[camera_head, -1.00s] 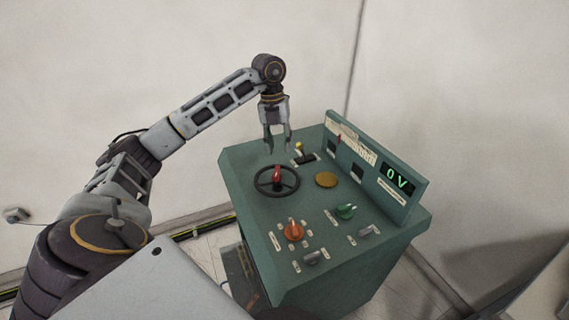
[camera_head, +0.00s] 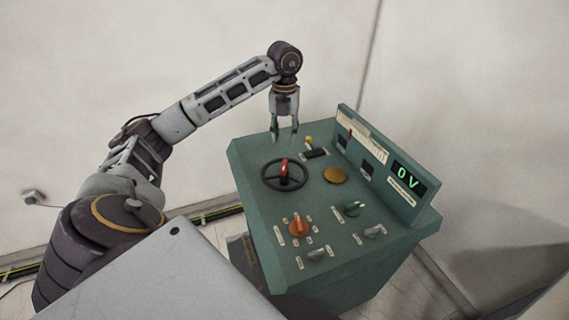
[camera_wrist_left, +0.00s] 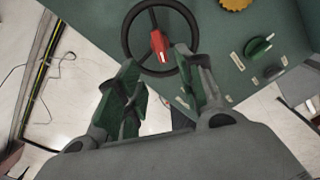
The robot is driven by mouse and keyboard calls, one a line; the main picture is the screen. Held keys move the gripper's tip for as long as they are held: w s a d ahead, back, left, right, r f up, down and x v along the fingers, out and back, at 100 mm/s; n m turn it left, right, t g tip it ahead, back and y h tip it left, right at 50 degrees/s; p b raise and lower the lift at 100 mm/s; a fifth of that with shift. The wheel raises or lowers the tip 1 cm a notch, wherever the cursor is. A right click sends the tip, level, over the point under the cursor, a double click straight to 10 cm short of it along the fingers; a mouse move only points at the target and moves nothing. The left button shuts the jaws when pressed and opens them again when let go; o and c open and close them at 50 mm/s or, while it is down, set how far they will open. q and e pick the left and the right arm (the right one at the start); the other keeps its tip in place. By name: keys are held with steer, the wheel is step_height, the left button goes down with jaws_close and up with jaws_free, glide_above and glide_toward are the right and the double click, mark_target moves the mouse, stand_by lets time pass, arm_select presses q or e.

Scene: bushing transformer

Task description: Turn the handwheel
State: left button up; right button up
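The handwheel (camera_head: 297,180) is a dark ring with spokes and a red handle (camera_head: 284,167) at its middle, on top of the green console (camera_head: 330,250). My left gripper (camera_head: 284,138) points down above the console, just behind the wheel. Its fingers are apart and empty. In the left wrist view the handwheel (camera_wrist_left: 128,38) is beyond the fingertips, with the red handle (camera_wrist_left: 159,46) showing between the fingers of the left gripper (camera_wrist_left: 160,70). The fingers look clear of the wheel. My right gripper is out of view.
The console also bears a yellow-tipped lever (camera_head: 309,141), a yellow disc (camera_head: 335,175), an orange knob (camera_head: 299,226), a green knob (camera_head: 352,208) and grey knobs (camera_head: 374,231). A raised panel carries a display (camera_head: 407,178) reading 0 V. Pale walls stand behind.

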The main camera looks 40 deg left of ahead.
mark_target(284, 165)
arm_select(q)
steer(key=shift+f+p, duration=0.85)
steer(key=shift+f, duration=5.5)
jaws_close()
